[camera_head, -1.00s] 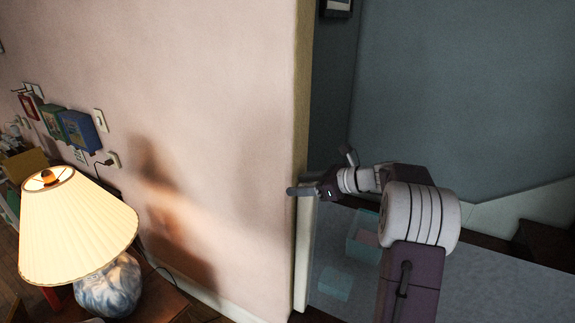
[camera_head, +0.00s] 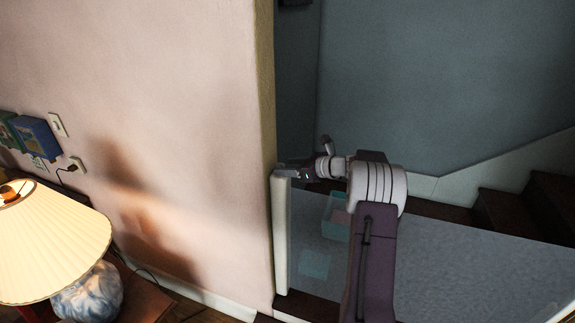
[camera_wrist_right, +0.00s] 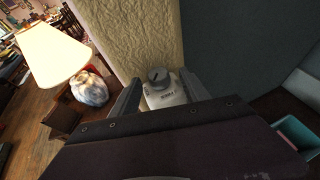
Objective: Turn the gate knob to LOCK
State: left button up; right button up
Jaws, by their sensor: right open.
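A round grey knob (camera_wrist_right: 158,75) sits on top of a white housing (camera_wrist_right: 166,96) with small dark lettering that I cannot read, in the right wrist view. In the head view a white gate post (camera_head: 281,235) stands against the wall's end, and my right gripper (camera_head: 288,172) is at its top. The knob is hidden or too small to tell there. My right gripper is open in the right wrist view (camera_wrist_right: 159,78), with one finger on each side of the knob. I cannot tell whether the fingers touch it. My left gripper is not in view.
The pink wall's end (camera_head: 264,150) is close beside the right gripper. A lit lamp (camera_head: 48,240) stands on a wooden table at lower left. Right of the post is a grey translucent gate panel (camera_head: 450,270), with dark stairs (camera_head: 505,208) behind.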

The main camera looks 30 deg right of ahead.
jog(key=shift+w+a+f, duration=0.15)
jog(key=shift+w+a, duration=0.15)
grip_shut()
jog(key=shift+f+m+h+b, duration=0.1)
jog(key=shift+m+h+b, duration=0.25)
jog(key=shift+b, duration=0.4)
jog(key=m+h+b, duration=0.2)
jog(key=b, duration=0.1)
jog(key=a+m+h+b, duration=0.1)
jog(key=m+h+b, duration=0.1)
jog(key=h+b, duration=0.1)
jog(key=m+t+h+b, duration=0.1)
jog(key=m+h+b, duration=0.1)
jog(key=b, duration=0.2)
jog(key=shift+s+a+f, duration=0.1)
jog(key=shift+a, duration=0.25)
jog(key=shift+a+m+g+h+b, duration=0.15)
jog(key=shift+m+g+h+b, duration=0.15)
jog(key=shift+m+h+b, duration=0.85)
jog(key=shift+a+r+m+g+h, duration=0.1)
jog(key=shift+r+m+g+h, duration=0.2)
jog(key=shift+m+h, duration=0.45)
jog(key=shift+h, duration=0.35)
